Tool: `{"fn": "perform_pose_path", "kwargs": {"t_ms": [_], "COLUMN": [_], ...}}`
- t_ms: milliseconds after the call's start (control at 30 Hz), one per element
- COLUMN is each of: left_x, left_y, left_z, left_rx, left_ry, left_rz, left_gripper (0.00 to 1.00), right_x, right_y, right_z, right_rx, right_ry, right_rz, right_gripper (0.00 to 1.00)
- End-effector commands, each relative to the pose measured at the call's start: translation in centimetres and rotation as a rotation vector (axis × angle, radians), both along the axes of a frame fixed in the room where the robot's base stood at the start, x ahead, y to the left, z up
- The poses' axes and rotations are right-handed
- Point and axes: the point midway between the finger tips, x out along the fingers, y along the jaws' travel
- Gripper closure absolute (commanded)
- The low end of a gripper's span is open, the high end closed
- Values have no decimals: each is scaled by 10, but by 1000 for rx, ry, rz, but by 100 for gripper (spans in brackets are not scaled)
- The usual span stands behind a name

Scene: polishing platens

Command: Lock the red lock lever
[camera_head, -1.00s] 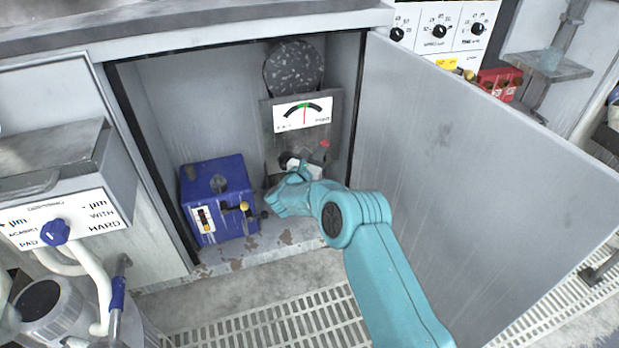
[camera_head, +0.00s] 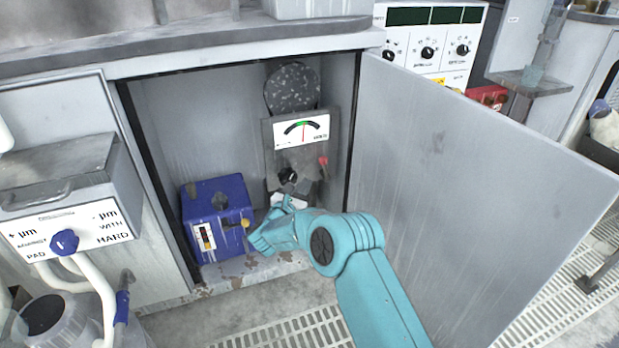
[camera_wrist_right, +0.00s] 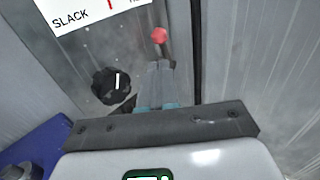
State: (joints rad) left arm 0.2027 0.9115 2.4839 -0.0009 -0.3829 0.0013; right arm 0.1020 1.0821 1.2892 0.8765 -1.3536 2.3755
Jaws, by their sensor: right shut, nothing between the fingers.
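The red lock lever (camera_head: 323,161) is a small red-tipped handle on the right side of the grey gauge unit (camera_head: 268,150), inside the open cabinet. In the right wrist view the red knob end (camera_wrist_right: 159,35) shows just beyond my fingertips, with a dark stem below it. My right gripper (camera_head: 288,202) is shut and empty, low in front of the unit and below the lever. In the right wrist view its narrow grey fingers (camera_wrist_right: 157,70) are together and point toward the lever; contact cannot be told. My left gripper is not in view.
A black knob (camera_head: 287,176) sits left of the lever. A blue box (camera_head: 217,200) stands on the cabinet floor left of my right gripper. The open cabinet door (camera_head: 450,180) borders the right side. A white dial plate (camera_head: 301,129) is above the lever.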

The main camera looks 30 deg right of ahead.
Motion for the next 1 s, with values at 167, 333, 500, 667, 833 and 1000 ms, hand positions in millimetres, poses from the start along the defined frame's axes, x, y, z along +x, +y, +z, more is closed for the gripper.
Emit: {"fn": "perform_pose_path", "kwargs": {"t_ms": [167,333,500,667,833,1000], "left_x": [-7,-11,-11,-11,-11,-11], "left_y": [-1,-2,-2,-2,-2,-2], "left_z": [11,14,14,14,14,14], "left_rx": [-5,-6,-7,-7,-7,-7], "left_ry": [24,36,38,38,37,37], "left_rz": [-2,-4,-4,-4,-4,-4], "left_gripper": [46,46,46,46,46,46], "right_x": [-16,-24,-27,-27,-27,-30], "right_y": [26,40,43,44,45,33], "right_z": [2,1,0,0,0,0], "right_rx": [1,1,0,0,0,-1], "right_ry": [1,-1,-1,-1,-1,-2], "right_rz": [1,0,-2,-2,-1,-20], "right_gripper": [100,100,100,100,100,100]}}
